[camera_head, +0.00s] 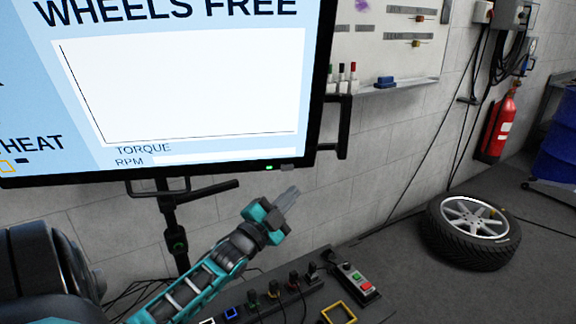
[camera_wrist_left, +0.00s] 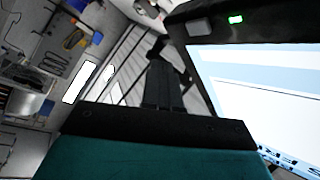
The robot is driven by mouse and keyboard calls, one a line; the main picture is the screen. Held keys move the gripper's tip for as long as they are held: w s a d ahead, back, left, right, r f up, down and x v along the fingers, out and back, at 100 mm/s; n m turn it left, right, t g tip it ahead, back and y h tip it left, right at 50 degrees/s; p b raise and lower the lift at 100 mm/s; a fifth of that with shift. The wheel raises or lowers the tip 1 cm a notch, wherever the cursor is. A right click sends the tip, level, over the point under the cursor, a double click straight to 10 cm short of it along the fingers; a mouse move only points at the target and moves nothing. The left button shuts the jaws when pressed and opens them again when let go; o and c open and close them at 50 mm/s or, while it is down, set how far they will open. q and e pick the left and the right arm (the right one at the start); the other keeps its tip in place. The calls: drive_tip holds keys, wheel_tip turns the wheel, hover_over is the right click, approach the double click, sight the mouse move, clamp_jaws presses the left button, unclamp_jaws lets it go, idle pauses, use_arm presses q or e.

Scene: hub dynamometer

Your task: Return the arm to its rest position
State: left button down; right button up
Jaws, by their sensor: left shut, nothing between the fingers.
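My left arm comes in from the lower left of the head view, teal and black. In the left wrist view the gripper (camera_wrist_left: 162,75) shows as dark fingers above a teal body, and the lit screen (camera_wrist_left: 260,85) is close on the right. My right gripper is in neither view.
A control panel with plugs (camera_head: 270,300) and a red and green button box (camera_head: 357,281) lie below the gripper. The monitor stand (camera_head: 172,220) is behind the arm. A wheel (camera_head: 474,230) lies on the floor at right, near a red fire extinguisher (camera_head: 499,125). Floor between is mostly clear.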

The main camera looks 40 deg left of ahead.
use_arm(q)
drive_tip(key=shift+s+d+f, duration=0.2)
drive_tip(key=shift+s+d, duration=0.3)
drive_tip(key=shift+d, duration=0.15)
drive_tip(key=s+d+f+n+g+h, duration=0.1)
drive_tip(key=s+d+f+n+g, duration=0.2)
drive_tip(key=s+d+f+g, duration=0.2)
drive_tip(key=s+d+f+n+g+h, duration=0.2)
drive_tip(key=s+d+f+n+g, duration=0.2)
drive_tip(key=s+d+f, duration=0.7)
drive_tip(key=d+f+g, duration=0.1)
drive_tip(key=d+f, duration=0.4)
drive_tip(key=d, duration=0.2)
drive_tip(key=shift+s+h, duration=0.2)
drive_tip(key=shift+h, duration=0.1)
